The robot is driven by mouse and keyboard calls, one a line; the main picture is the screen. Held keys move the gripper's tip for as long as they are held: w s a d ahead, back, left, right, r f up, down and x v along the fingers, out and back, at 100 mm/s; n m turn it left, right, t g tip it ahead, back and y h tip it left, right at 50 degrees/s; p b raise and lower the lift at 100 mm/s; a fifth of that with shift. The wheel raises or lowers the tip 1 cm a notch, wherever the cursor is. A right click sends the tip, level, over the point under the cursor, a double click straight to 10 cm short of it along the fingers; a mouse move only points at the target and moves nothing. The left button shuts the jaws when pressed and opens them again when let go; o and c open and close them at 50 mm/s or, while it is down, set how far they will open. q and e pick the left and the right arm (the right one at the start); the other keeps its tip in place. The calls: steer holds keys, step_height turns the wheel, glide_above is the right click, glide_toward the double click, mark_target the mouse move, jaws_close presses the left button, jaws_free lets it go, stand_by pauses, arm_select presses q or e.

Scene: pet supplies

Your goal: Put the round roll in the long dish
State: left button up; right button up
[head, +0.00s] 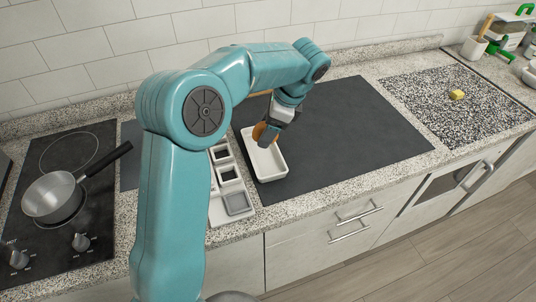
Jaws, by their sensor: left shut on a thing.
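The long dish (269,171) is a white rectangular tray with low walls. It lies on a dark mat near the middle of the counter. My left gripper (268,130) is over the far end of the dish, pointing down. It is shut on an orange-brown round thing, which looks like the round roll (259,131). The roll is partly hidden by the fingers, and I cannot tell whether it touches the dish. My right gripper is not in view.
A white tray with small compartments (217,208) stands left of the dish, partly behind my left arm. A pan (53,196) sits on the cooktop at far left. A yellow block (457,94) lies on the speckled mat at right. The dark mat (350,140) right of the dish is clear.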

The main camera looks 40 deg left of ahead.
arm_select(q)
glide_above(264, 161)
steer(key=d, duration=0.1)
steer(key=f, duration=0.5)
steer(key=shift+w+d, duration=0.1)
steer(key=shift+w, duration=0.3)
steer(key=shift+s+f, duration=0.1)
steer(key=shift+f, duration=0.3)
step_height(264, 161, down, 4)
steer(key=shift+r, duration=0.2)
steer(key=shift+f, duration=0.2)
steer(key=shift+f, duration=0.15)
steer(key=o, duration=0.8)
steer(key=shift+o, duration=0.2)
